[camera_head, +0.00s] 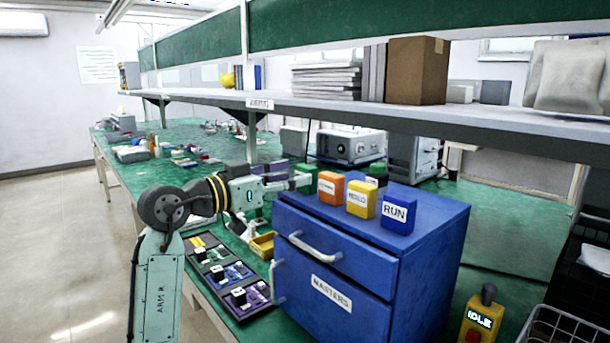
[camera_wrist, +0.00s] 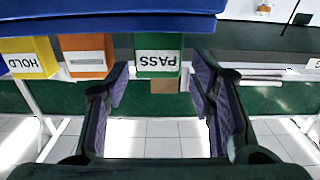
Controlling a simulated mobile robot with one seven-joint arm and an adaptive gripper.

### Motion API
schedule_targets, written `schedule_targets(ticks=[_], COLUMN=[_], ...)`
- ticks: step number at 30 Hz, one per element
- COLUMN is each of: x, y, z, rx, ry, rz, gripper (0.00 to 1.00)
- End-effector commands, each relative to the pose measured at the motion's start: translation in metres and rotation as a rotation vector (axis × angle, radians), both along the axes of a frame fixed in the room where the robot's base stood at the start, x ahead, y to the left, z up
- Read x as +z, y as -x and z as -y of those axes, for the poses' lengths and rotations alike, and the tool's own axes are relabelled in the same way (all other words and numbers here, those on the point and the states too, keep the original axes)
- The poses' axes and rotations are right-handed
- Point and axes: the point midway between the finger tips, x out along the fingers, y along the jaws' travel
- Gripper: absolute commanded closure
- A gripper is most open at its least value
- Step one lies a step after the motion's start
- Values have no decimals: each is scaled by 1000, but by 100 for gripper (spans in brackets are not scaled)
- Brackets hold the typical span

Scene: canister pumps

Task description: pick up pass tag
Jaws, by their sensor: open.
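The green pass tag (camera_wrist: 158,42), a block with a white PASS label, shows upside down in the wrist view, centred between my fingers and beyond their tips. My gripper (camera_head: 303,182) is at the cabinet's far left edge, short of the tags. It also shows in the wrist view (camera_wrist: 161,80), with its purple-padded fingers spread apart and nothing held.
Orange (camera_head: 330,187), yellow HOLD (camera_head: 361,198) and blue RUN (camera_head: 398,213) tags stand close by on the blue cabinet (camera_head: 425,245). A shelf (camera_head: 480,118) runs above. Trays (camera_head: 222,270) and a yellow bin (camera_head: 262,245) lie left of the cabinet.

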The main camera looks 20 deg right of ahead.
Motion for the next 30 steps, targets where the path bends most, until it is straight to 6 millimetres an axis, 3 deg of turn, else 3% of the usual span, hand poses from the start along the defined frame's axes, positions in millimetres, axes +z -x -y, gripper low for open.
schedule_targets(ticks=[8,17,30], x=[2,0,0], y=[-11,-13,-13], z=[38,42,41], rx=[-1,0,0], ry=[-2,0,0], rz=[-2,-1,0], gripper=[50,50,79])
